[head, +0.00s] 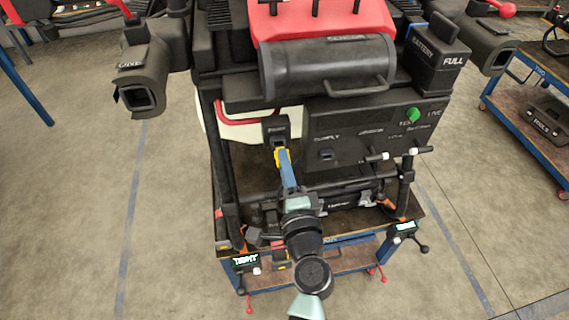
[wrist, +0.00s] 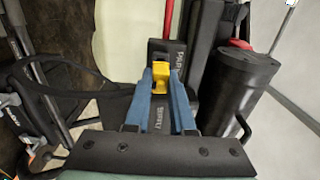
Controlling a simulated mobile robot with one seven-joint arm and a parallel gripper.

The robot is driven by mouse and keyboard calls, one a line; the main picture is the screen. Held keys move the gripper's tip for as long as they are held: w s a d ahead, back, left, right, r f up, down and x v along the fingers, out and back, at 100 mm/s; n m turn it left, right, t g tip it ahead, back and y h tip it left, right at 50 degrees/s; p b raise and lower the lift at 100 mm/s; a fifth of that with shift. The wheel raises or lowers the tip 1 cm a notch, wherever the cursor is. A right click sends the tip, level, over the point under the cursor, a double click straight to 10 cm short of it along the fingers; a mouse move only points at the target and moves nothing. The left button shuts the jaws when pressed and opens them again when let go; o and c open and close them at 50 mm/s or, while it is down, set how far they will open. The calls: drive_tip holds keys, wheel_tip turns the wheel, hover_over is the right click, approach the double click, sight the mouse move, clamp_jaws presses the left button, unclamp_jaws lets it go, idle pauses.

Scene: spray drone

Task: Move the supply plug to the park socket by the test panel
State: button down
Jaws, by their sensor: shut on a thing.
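The supply plug (wrist: 160,77) shows a yellow end and a dark body lettered SUPPLY in the wrist view. My gripper (wrist: 160,86) is shut on it, with a blue finger on each side. The park socket (wrist: 166,50) is a black block just beyond the plug's yellow end; the plug is lined up with it and at or touching its face. How far it is in is hidden. In the head view my gripper (head: 281,156) is just below the park socket (head: 276,128), left of the test panel (head: 365,135). The panel's supply socket (head: 326,154) looks empty.
A black cable (wrist: 62,88) loops left of the plug in the wrist view. A dark cylinder (wrist: 243,85) stands close on the right. In the head view, white-tipped levers (head: 385,155) stick out below the panel, and the cart shelf (head: 350,220) lies under my arm.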

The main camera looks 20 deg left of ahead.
drive_tip(key=shift+b+x, duration=0.35)
drive_tip(key=shift+x, duration=0.95)
idle(0.5)
drive_tip(key=c, duration=0.7)
unclamp_jaws()
drive_tip(key=shift+s, duration=0.1)
drive_tip(key=shift+s+d+f, duration=0.1)
drive_tip(key=shift+s+d, duration=0.2)
drive_tip(key=shift+s, duration=0.15)
drive_tip(key=b+v, duration=0.3)
drive_tip(key=v, duration=0.8)
drive_tip(key=shift+s+d, duration=0.25)
drive_tip(key=shift+s, duration=0.05)
